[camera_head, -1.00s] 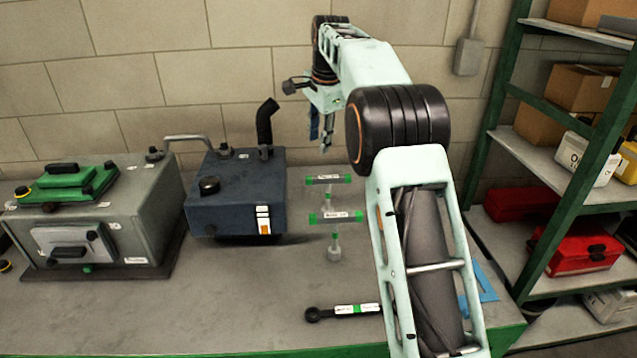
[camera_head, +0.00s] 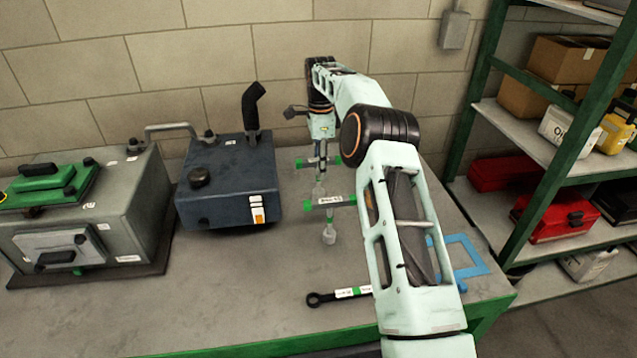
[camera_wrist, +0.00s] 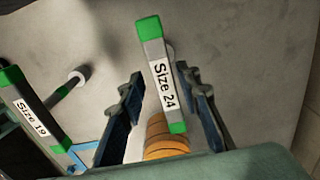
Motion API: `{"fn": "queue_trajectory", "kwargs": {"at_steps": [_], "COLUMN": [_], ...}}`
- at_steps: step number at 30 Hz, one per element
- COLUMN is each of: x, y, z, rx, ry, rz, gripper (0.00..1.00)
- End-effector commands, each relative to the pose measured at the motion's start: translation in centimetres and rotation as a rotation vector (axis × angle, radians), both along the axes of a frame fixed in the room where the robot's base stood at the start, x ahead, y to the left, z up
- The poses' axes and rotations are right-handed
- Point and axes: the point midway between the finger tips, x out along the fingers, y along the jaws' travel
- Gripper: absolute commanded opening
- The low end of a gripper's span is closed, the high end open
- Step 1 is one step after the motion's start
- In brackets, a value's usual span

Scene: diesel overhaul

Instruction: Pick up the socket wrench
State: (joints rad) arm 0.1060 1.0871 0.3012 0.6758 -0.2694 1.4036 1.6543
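Two T-handle socket wrenches with green-ended grey bars stand upright on the bench. The far one, labelled Size 24 (camera_wrist: 163,80), also shows in the head view (camera_head: 303,163), partly hidden by my gripper. The near one, labelled Size 19 (camera_wrist: 34,115), also shows in the head view (camera_head: 330,202). My gripper (camera_head: 319,157) points down at the far wrench. In the wrist view its two fingers (camera_wrist: 160,86) are apart, one on each side of the Size 24 bar, with gaps visible. It is open and holds nothing.
A dark blue box (camera_head: 228,190) with a black pipe and a grey box (camera_head: 85,215) with a green top stand to the left. A ring-ended wrench (camera_head: 337,295) lies near the front edge. A blue frame (camera_head: 468,258) lies to the right, before the shelves (camera_head: 515,133).

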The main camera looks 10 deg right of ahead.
Motion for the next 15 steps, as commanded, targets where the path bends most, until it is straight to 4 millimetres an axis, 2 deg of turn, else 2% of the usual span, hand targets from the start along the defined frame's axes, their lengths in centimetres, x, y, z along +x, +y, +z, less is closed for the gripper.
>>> {"fn": "queue_trajectory", "kwargs": {"at_steps": [10,15], "x": [0.6,0.7], "y": [0.4,0.4], "z": [-4.3,-4.9], "rx": [0.001,0.000], "ry": [0.004,-0.001], "rz": [0.000,0.000], "gripper": [0.31,0.31]}}
